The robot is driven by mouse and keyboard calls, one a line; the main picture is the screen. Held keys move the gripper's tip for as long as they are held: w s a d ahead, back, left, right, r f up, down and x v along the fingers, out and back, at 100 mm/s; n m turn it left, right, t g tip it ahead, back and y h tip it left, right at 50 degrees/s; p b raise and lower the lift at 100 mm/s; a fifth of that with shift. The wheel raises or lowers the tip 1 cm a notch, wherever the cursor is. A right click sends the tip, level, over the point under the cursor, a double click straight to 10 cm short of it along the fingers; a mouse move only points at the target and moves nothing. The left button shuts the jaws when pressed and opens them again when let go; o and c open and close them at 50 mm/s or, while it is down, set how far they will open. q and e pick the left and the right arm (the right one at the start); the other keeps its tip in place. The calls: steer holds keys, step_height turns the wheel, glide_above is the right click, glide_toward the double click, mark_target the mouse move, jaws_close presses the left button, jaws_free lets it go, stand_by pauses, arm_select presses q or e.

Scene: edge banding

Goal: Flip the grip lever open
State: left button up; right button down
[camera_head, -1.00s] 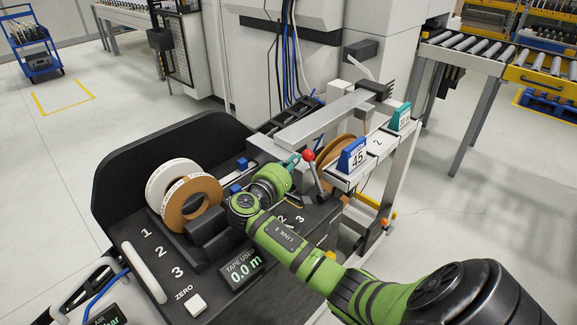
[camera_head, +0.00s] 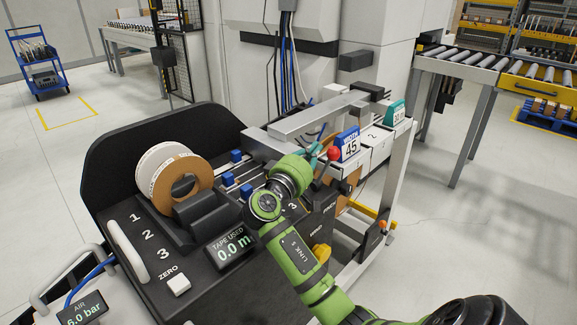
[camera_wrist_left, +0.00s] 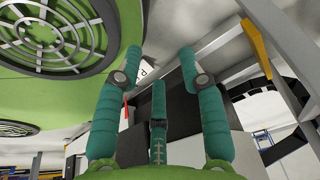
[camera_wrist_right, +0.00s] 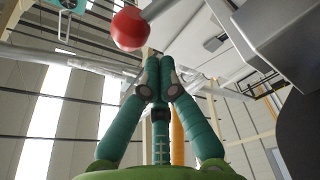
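A lever with a red ball knob (camera_head: 334,153) stands at the far right of the black machine panel, just left of the blue "45" block. Its rod tilts to the right. My right gripper (camera_head: 316,155) is just left of the knob, with teal fingers pointing at it. In the right wrist view, the fingertips (camera_wrist_right: 161,64) are together with nothing seen between them, and the red knob (camera_wrist_right: 129,28) is beyond them to the upper left. My left gripper (camera_wrist_left: 160,75) shows only in its wrist view, with fingers spread and empty.
A metal beam (camera_head: 318,118) runs behind the lever. The blue "45" block (camera_head: 348,146) is close to the knob's right. White and brown tape rolls (camera_head: 175,172) and small blue blocks (camera_head: 237,156) sit left of my right arm. Open floor lies to the right.

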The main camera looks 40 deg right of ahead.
mark_target(328, 151)
arm_select(q)
steer(key=w+d+f+t+b, duration=0.1)
steer(key=w+b, duration=0.3)
steer(key=w, duration=0.4)
arm_select(e)
steer(key=s+m, duration=0.3)
steer(key=shift+d+f+h, duration=0.1)
steer(key=shift+f+h, duration=0.3)
arm_select(q)
steer(key=shift+d, duration=0.1)
